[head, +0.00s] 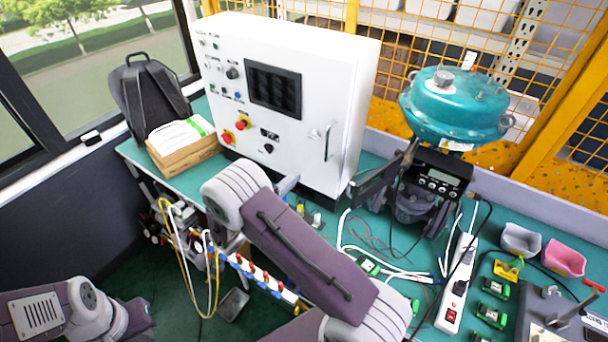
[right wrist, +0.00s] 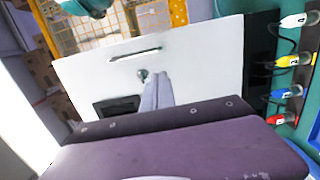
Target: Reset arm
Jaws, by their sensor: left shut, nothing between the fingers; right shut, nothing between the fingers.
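My right arm reaches in from the bottom of the head view, bent in front of the white control cabinet (head: 285,80). The fingers of my right gripper (right wrist: 157,82) are shut and empty, pointing toward the cabinet front with its handle and lock in the right wrist view. In the head view only a grey tip of this gripper (head: 289,184) shows beside the cabinet's lower edge. My left arm shows at the bottom left, low beside the bench; its gripper is not visible. The teal valve actuator (head: 455,105) stands at right above a dark positioner with a small display (head: 437,180).
The green bench (head: 395,245) carries white cables, a power strip (head: 458,285), small green terminals, and grey and pink bins (head: 563,258). A black backpack (head: 150,95) and a cardboard box (head: 183,152) sit left of the cabinet. Yellow mesh fencing stands behind.

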